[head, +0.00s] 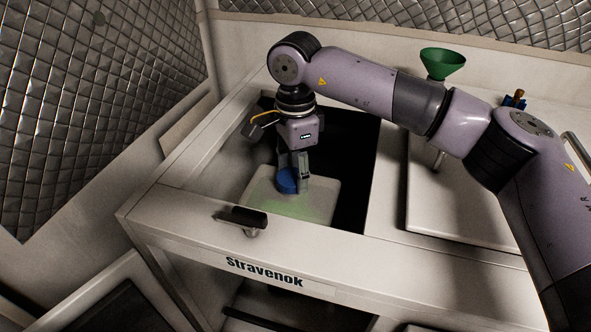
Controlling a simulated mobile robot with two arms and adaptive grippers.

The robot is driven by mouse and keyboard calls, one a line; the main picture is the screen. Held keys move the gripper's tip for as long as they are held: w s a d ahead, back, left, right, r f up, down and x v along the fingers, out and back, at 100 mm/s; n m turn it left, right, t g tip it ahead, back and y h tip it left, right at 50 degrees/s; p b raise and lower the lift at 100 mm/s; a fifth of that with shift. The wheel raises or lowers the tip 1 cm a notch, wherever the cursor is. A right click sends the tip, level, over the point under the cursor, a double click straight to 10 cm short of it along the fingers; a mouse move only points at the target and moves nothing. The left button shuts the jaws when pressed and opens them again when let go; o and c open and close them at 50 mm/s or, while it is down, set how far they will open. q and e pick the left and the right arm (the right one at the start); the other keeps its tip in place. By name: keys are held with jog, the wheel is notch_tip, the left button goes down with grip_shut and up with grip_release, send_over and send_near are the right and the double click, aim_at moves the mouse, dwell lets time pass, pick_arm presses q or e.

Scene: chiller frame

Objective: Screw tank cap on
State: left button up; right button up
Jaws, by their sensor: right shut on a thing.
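The blue tank cap (287,181) sits at the top of the pale tank (318,208), inside the opening of the chiller frame. My right gripper (294,178) points down over the cap and is shut on it. Its fingers hide part of the cap's right side. I cannot tell from this view how the cap sits on the tank's neck. The tank's lower front looks faintly green. My left gripper is not in view.
The white chiller frame (170,203) surrounds the opening, with a dark latch (242,217) on its front edge. A green funnel (442,63) stands at the back right. A white panel (455,215) lies right of the opening. Quilted metallic walls (95,90) stand behind and left.

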jog(key=m, duration=0.2)
jog(key=m+b, duration=0.1)
jog(key=m, duration=0.3)
jog(key=shift+s+f+m+b, duration=0.1)
jog(key=shift+s+m+b, duration=0.2)
jog(key=shift+b, duration=0.05)
jog(key=m, duration=0.2)
jog(key=m+b, duration=0.1)
jog(key=m, duration=0.2)
jog(key=shift+s+a, duration=0.1)
jog(key=shift+s, duration=0.1)
jog(key=shift+m+b, duration=0.35)
jog(key=shift+m, duration=0.65)
jog(key=o, duration=1.3)
jog(key=shift+c, duration=0.2)
